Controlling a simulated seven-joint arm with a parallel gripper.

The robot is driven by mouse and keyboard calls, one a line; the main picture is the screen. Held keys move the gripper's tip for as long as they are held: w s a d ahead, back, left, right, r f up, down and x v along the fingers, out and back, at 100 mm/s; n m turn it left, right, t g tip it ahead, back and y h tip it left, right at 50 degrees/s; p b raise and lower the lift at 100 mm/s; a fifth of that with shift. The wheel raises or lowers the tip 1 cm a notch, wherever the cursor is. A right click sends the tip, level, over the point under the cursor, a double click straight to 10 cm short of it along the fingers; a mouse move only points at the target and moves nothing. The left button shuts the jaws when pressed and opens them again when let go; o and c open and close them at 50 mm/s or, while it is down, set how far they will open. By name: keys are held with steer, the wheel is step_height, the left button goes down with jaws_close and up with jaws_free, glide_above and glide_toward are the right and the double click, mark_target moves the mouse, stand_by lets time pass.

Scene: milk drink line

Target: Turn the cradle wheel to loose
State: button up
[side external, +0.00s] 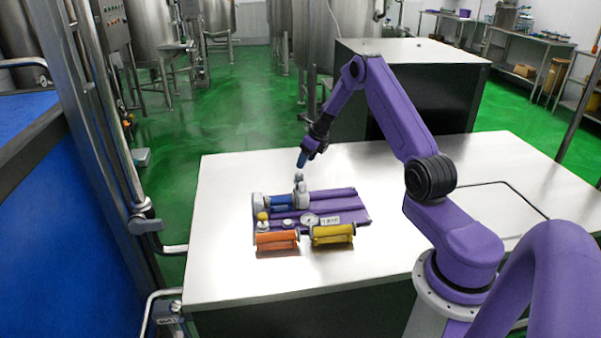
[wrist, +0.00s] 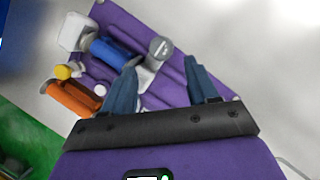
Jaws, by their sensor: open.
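The purple cradle base (side external: 350,207) lies on the steel table and holds a blue cylinder (side external: 282,201) between grey end blocks. A grey round wheel (wrist: 160,47) with a pale mark stands at the cylinder's right end. It also shows in the side view (side external: 300,187); the setting it points to is too small to read. My gripper (side external: 301,160) is above the wheel, pointing down, with a small gap. In the wrist view my gripper (wrist: 160,65) is open and empty, its two blue fingers apart, with the wheel slightly beyond and between their tips.
An orange cylinder (side external: 277,240) and a yellow cylinder (side external: 332,234) lie along the front of the base. A yellow knob (side external: 262,216), white caps and a round gauge (side external: 309,219) sit behind them. The steel table (side external: 225,265) is clear around the base.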

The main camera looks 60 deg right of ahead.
mark_target(299, 174)
steer(key=x, duration=0.7)
steer(key=shift+w+f, duration=0.1)
steer(key=c, duration=1.1)
